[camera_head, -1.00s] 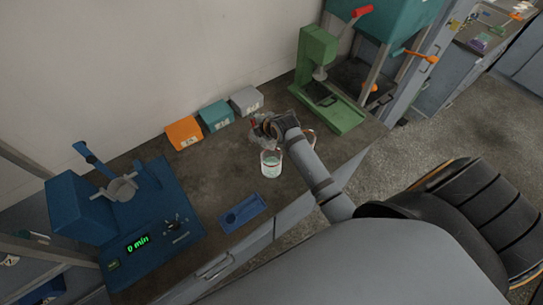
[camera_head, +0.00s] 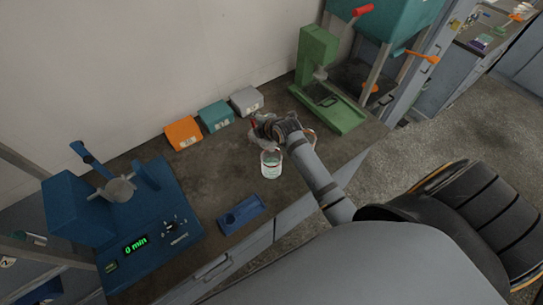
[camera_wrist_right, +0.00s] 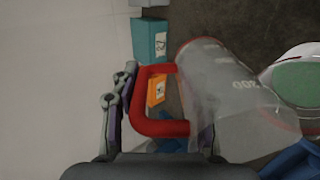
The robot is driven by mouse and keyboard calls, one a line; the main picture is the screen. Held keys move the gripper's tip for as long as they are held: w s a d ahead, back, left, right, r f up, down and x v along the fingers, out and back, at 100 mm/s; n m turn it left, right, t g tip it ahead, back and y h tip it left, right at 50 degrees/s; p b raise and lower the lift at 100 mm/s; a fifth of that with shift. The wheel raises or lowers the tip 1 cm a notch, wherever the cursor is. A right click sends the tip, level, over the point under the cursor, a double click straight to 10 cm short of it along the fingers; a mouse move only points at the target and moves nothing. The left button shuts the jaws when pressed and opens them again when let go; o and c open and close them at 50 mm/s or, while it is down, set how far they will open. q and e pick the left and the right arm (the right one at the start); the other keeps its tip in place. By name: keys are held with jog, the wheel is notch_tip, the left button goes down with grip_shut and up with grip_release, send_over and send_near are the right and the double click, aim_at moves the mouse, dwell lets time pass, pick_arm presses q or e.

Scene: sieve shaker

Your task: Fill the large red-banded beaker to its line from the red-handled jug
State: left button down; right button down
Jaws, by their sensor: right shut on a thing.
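The clear beaker (camera_head: 271,168) stands upright on the bench in front of my right gripper and holds pale green contents. Its rim and the green surface (camera_wrist_right: 300,82) show at the right edge of the wrist view. I cannot read its fill line. The clear jug (camera_wrist_right: 228,92) has a red handle (camera_wrist_right: 150,107), and its wide end is close beside the beaker in that view. My right gripper (camera_wrist_right: 160,115) is shut on the jug's handle. In the head view my right gripper (camera_head: 266,126) and wrist hide much of the jug. My left gripper is not in view.
Orange (camera_head: 183,133), teal (camera_head: 215,116) and grey (camera_head: 246,101) boxes stand along the wall. A green press (camera_head: 325,85) is at the back right. A blue machine (camera_head: 130,215) reading "0 min" is at the left, and a blue tray (camera_head: 242,213) lies at the front edge.

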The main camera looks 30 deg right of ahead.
jog(key=shift+s+r+t+b, duration=0.1)
jog(key=shift+t+b, duration=0.2)
jog(key=shift+b, duration=0.2)
dwell(0.4)
jog(key=shift+s+r+t+b, duration=0.25)
jog(key=shift+r+t+b, duration=0.4)
jog(key=shift+b, duration=0.3)
dwell(3.2)
